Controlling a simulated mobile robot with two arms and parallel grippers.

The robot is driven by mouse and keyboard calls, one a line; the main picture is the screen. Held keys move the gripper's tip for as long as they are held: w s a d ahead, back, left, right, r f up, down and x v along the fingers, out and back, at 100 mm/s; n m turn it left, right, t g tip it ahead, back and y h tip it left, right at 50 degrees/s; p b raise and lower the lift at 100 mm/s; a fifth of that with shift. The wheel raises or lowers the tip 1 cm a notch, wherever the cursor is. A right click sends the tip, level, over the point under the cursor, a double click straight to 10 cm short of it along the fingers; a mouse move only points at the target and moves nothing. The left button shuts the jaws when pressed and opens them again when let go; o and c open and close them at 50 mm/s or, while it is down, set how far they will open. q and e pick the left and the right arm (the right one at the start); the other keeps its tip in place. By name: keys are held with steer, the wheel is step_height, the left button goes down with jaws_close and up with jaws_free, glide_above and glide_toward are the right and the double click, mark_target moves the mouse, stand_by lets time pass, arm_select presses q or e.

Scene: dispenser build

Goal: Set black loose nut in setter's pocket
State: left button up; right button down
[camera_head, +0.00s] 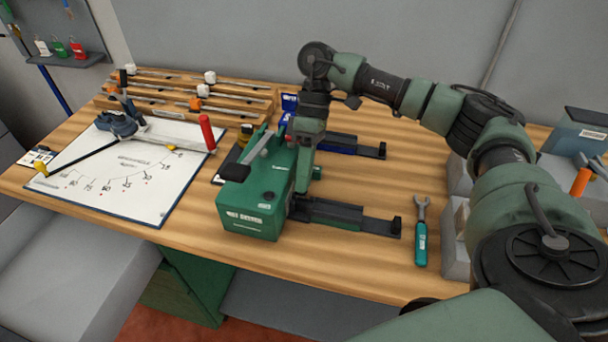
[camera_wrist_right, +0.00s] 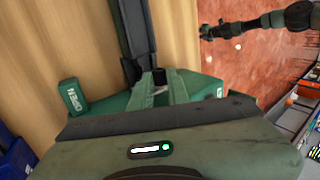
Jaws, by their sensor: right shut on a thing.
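The green setter (camera_head: 250,222), a box with a white label and a lever on top, stands mid-table; its green body also shows in the right wrist view (camera_wrist_right: 205,90). A black rail (camera_head: 350,217) runs right from it. My right gripper (camera_head: 303,168) is down at the setter's right side, beside the rail. In the right wrist view its green fingers are closed around a small black piece, apparently the black nut (camera_wrist_right: 159,76). The pocket is hidden, so I cannot tell whether the nut touches it. My left arm appears far off (camera_wrist_right: 262,22); its jaws are too small to read.
A teal-handled wrench (camera_head: 421,235) lies right of the rail. Grey bins (camera_head: 456,242) stand further right. A second, blue unit with a black rail (camera_head: 355,148) sits behind. A white board (camera_head: 115,195) lies at left. The table's front strip is clear.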

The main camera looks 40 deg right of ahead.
steer(key=shift+f, duration=0.2)
stand_by(0.3)
steer(key=c, duration=1)
jaws_free()
steer(key=shift+o, duration=0.2)
steer(key=shift+s, duration=0.1)
step_height(320, 180, up, 7)
steer(key=p, duration=0.8)
stand_by(0.3)
